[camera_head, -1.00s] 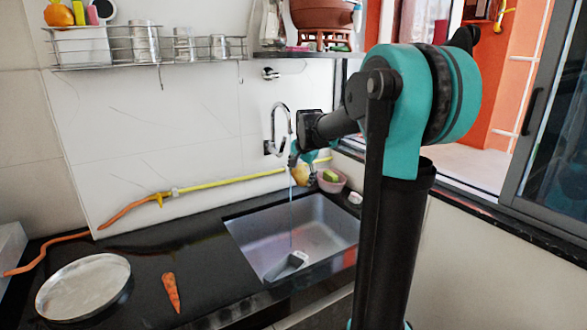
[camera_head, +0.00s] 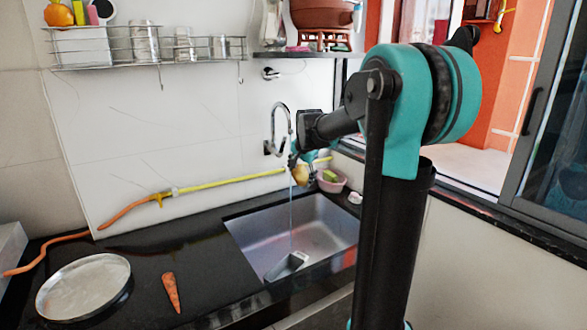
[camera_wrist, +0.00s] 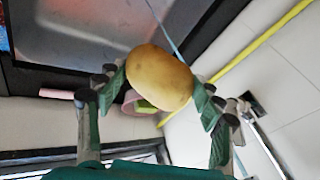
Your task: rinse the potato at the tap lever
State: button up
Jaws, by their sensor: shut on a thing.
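The potato (camera_wrist: 160,78) is yellow-brown and sits between the two green fingers of my gripper (camera_wrist: 162,85) in the wrist view. My gripper is shut on it. In the head view the potato (camera_head: 301,174) hangs above the back of the sink, beside a thin stream of water (camera_head: 291,215). The stream falls from the curved chrome tap (camera_head: 279,125) on the wall. In the wrist view the stream (camera_wrist: 158,22) passes close to the potato; I cannot tell if it touches it. The tap's lever is not clearly visible.
The steel sink (camera_head: 262,238) holds a grey block-like object (camera_head: 287,266). A pink bowl (camera_head: 331,182) with a green item stands behind the sink. A yellow hose (camera_head: 230,182) runs along the wall. A round metal tray (camera_head: 84,287) and a carrot (camera_head: 171,292) lie on the black counter.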

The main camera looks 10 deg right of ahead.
aim_at(302, 178)
jog(key=shift+s, duration=0.1)
jog(key=shift+s+r, duration=1)
jog(key=shift+s, duration=0.2)
jog(key=shift+s+r, duration=1)
jog(key=shift+s, duration=0.2)
jog(key=shift+f, duration=0.1)
